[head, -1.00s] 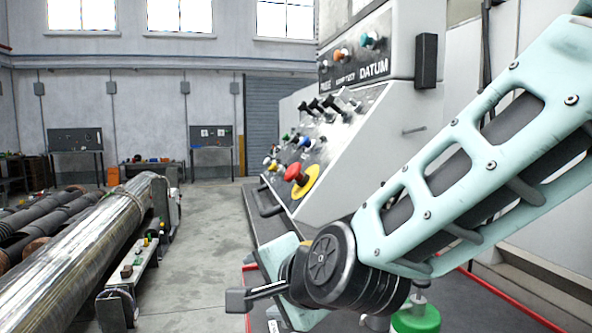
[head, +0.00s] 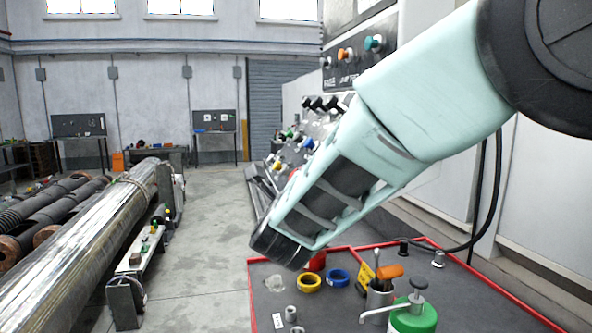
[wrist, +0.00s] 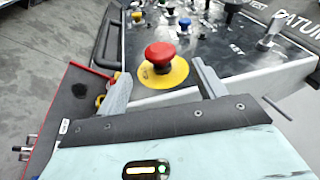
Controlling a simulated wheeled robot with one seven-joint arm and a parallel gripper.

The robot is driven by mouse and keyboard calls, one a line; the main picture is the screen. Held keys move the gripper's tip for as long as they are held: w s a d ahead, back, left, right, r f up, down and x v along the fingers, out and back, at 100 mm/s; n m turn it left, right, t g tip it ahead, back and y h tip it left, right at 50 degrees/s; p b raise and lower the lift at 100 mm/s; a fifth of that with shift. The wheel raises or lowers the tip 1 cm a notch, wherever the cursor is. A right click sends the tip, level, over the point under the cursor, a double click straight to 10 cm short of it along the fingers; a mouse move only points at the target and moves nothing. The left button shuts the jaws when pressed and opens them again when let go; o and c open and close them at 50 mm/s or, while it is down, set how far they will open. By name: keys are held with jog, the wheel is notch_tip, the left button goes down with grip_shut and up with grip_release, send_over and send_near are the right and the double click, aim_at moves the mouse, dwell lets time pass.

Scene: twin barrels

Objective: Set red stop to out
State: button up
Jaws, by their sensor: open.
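The red stop (wrist: 160,54) is a red mushroom button on a yellow round plate (wrist: 163,74), set in the dark face of the control panel (wrist: 215,48). In the wrist view my gripper (wrist: 160,82) is open, with one grey finger to the left of the stop and one to the right. The space between the fingers is empty, and the stop stands just beyond them, seemingly untouched. How far off it is, I cannot tell exactly.
Other knobs, including a blue one (wrist: 184,23), sit beyond the stop. A red-edged tray (head: 262,312) below my arm holds tape rolls, a cup of tools and a green bottle (head: 414,318).

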jog(key=w+p, duration=0.1)
jog(key=w, duration=0.2)
jog(key=w+p, duration=0.1)
jog(key=w, duration=0.2)
jog(key=w+d+p, duration=0.1)
jog(key=w, duration=0.2)
jog(key=shift+w, duration=0.35)
jog(key=c, duration=1.4)
jog(key=shift+s+a+r+b, duration=0.15)
jog(key=shift+a+r+b, duration=0.1)
jog(key=shift+a+b, duration=0.4)
jog(key=shift+a+r, duration=0.15)
jog(key=shift+r, duration=0.25)
jog(key=o, duration=1.4)
jog(key=shift+s+a, duration=0.1)
